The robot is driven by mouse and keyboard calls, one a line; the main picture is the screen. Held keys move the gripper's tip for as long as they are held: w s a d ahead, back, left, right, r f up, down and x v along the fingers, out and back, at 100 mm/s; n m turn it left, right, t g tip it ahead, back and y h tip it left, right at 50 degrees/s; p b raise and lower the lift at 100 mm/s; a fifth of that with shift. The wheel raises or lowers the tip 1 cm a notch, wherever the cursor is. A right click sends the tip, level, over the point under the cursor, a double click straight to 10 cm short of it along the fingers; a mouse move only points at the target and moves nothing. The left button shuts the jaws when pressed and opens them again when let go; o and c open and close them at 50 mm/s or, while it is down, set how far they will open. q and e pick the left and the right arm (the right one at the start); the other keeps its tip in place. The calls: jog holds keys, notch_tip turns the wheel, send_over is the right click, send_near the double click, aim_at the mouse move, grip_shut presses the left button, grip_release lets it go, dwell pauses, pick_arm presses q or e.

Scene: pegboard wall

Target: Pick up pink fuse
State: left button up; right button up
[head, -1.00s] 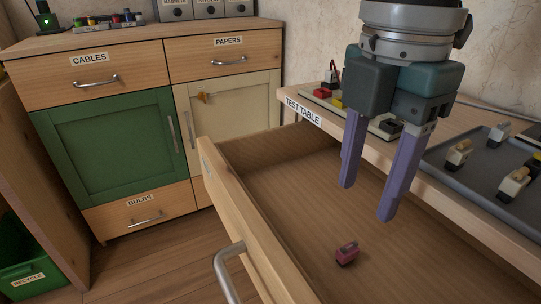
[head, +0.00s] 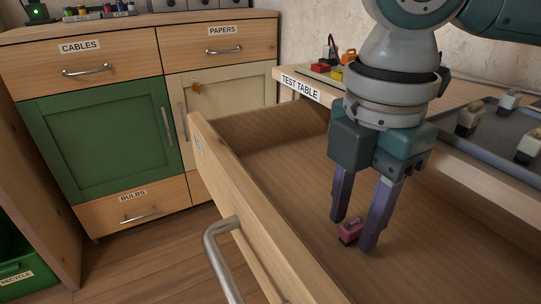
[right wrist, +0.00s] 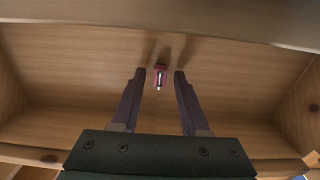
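The pink fuse (head: 350,231) lies on the floor of the open wooden drawer (head: 262,225). In the right wrist view the fuse (right wrist: 160,75) sits between the tips of the two purple fingers, with a gap on each side. My right gripper (head: 353,233) is open and points down into the drawer, its fingertips low around the fuse. In the right wrist view the gripper (right wrist: 159,73) has nothing between its fingers except the fuse, which they do not seem to touch. My left gripper is not in view.
The drawer's front panel with a metal handle (head: 215,245) stands left of my gripper. A cabinet (head: 92,145) with a green door stands at the left.

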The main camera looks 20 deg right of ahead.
grip_shut()
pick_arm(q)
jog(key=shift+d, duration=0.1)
pick_arm(e)
jog(key=shift+r, duration=0.1)
dwell(0.3)
